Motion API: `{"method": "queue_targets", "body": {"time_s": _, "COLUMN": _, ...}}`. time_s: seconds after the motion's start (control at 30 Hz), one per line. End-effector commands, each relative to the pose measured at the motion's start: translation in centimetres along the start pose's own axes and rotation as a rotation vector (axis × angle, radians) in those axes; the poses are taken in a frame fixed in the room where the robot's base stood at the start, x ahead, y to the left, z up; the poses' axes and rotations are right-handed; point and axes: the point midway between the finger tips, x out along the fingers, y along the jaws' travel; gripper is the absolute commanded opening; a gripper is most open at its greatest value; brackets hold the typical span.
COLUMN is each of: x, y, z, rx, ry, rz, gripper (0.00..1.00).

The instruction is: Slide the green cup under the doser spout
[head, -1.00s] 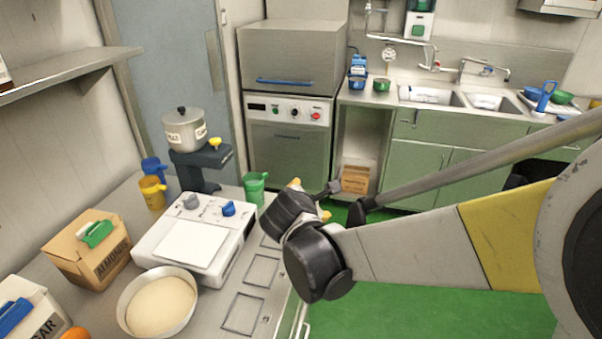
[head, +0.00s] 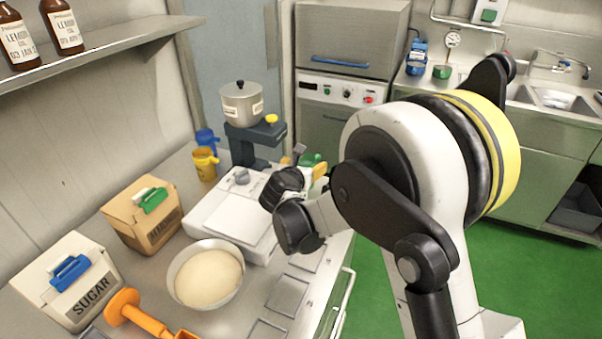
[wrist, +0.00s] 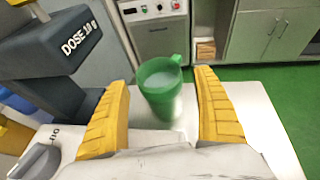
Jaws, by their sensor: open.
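The green cup (wrist: 160,88) stands upright on the counter in the wrist view, its handle to the right. It is between the two yellow fingers of my open gripper (wrist: 163,78), with gaps visible on both sides. In the head view only part of the green cup (head: 313,158) shows behind my gripper (head: 303,166). The dark doser (head: 254,140) stands left of the cup, with a lidded pot (head: 241,104) on top. In the wrist view the doser (wrist: 62,48) fills the left side. I cannot make out its spout clearly.
An almond box (head: 142,217) and sugar box (head: 68,283) are at left.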

Motion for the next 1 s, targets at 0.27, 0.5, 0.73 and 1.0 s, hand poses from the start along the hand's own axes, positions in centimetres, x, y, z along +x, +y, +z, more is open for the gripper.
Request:
{"method": "queue_targets", "body": {"time_s": 0.27, "x": 1.48, "y": -0.06, "z": 0.06, "rx": 0.000, "ry": 0.000, "rz": 0.000, "gripper": 0.78}}
{"method": "queue_targets", "body": {"time_s": 0.5, "x": 1.44, "y": -0.04, "z": 0.08, "rx": 0.000, "ry": 0.000, "rz": 0.000, "gripper": 0.64}}
{"method": "queue_targets", "body": {"time_s": 0.73, "x": 1.43, "y": -0.04, "z": 0.06, "rx": 0.001, "ry": 0.000, "rz": 0.000, "gripper": 0.13}}
{"method": "queue_targets", "body": {"time_s": 1.0, "x": 1.49, "y": 0.30, "z": 0.07, "rx": 0.001, "ry": 0.000, "rz": 0.000, "gripper": 0.13}}
